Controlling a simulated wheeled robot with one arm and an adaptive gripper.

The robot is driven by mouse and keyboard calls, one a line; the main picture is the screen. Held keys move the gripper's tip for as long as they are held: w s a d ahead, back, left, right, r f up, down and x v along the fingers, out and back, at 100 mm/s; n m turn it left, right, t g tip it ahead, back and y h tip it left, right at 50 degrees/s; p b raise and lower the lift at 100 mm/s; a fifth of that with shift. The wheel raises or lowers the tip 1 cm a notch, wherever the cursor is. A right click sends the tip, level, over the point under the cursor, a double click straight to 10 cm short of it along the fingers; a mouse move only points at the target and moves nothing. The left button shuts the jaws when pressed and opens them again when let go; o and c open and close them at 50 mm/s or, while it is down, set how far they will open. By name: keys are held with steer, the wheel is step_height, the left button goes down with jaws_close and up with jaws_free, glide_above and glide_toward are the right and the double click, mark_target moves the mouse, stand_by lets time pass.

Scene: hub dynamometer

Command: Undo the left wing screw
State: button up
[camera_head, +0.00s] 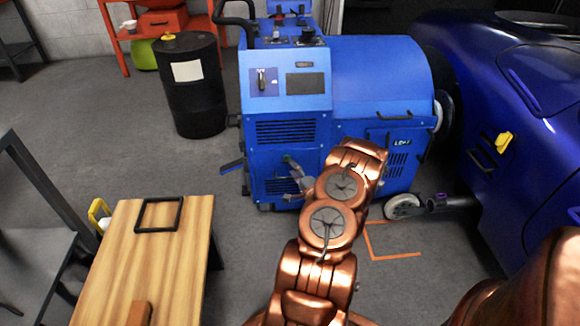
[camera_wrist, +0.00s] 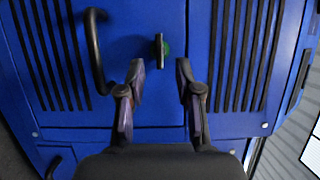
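In the wrist view a dark wing screw (camera_wrist: 159,50) stands out from a blue panel (camera_wrist: 130,20), its flat wing upright, with a little green behind it. It is the only wing screw I can make out, and I cannot tell whether it is the left one. My gripper (camera_wrist: 161,68) is open and empty. Its two fingers point at the panel, one to each side of the screw's line, with the screw just beyond the tips. In the head view the blue dynamometer (camera_head: 345,75) stands ahead; my arm partly hides its lower front, and the screw cannot be made out.
A black bar handle (camera_wrist: 95,50) stands out left of the screw, close to the left finger. Slotted vents flank the panel. A black drum (camera_head: 190,90) stands left of the machine, a blue car (camera_head: 520,110) right. A wooden table (camera_head: 160,265) is at the front left.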

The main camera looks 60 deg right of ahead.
mark_target(287, 160)
steer(key=shift+b+x, duration=0.35)
steer(key=shift+x, duration=1.7)
jaws_close()
